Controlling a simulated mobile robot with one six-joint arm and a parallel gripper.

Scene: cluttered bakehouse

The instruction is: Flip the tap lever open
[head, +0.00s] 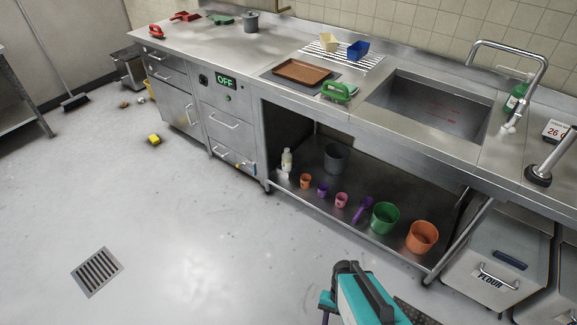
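The tap (541,68) is a chrome gooseneck on the counter behind the right end of the sink (435,105). Its spout reaches left over the basin and its riser comes down to a pale fitting near the counter. A short pale bar (514,73) shows beside the riser; I cannot tell whether it is the lever or how it is set. My teal and black arm shows at the bottom edge, in front of the counter and well away from the tap. My gripper's fingers are not visible.
A green bottle (516,100) stands close by the tap. A metal post on a black base (539,175) stands at the counter's right front. A green-handled brush (340,91) and brown tray (301,72) lie left of the sink. Open floor lies left of my arm.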

